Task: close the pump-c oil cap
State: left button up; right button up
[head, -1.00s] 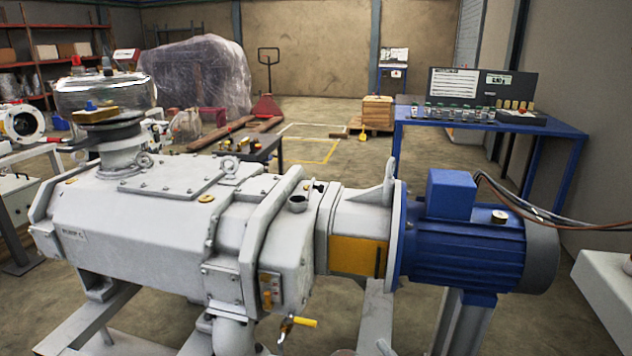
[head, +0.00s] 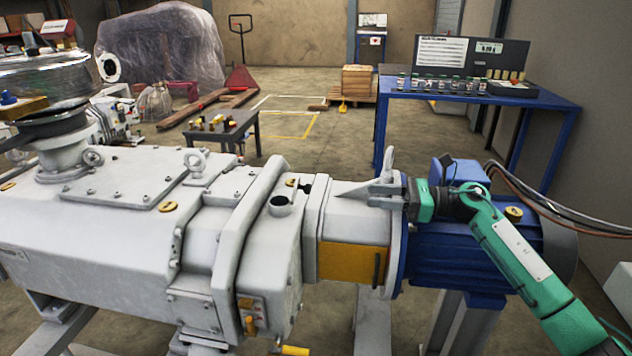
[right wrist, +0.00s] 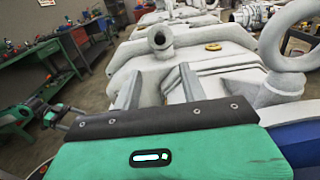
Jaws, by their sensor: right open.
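The grey pump (head: 120,225) has an open round oil port (head: 281,204) on its end housing, with a dark hole and nothing on it. The port also shows in the right wrist view (right wrist: 160,40), beyond my fingers. A small brass-coloured cap (head: 513,213) sits on the blue motor (head: 465,250), behind my right forearm; I cannot tell whether it is loose. My right gripper (head: 362,195) is open and empty, above the coupling housing and pointing left toward the port, apart from it. Its two spread fingers show in the right wrist view (right wrist: 160,88). A small green arm, apparently my left, shows there at left; its jaws are unclear.
A lifting eye (head: 388,165) stands close behind my right gripper, and another ring (head: 195,162) stands on the pump cover. Cables (head: 540,208) run behind my right arm. A blue table (head: 560,105) with a case stands behind. The air above the port is clear.

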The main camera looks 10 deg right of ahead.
jog(key=x, duration=1.3)
jog(key=shift+w+a+r+p, duration=0.15)
jog(key=shift+a+r+p, duration=0.05)
jog(key=shift+a+p, duration=0.15)
grip_shut()
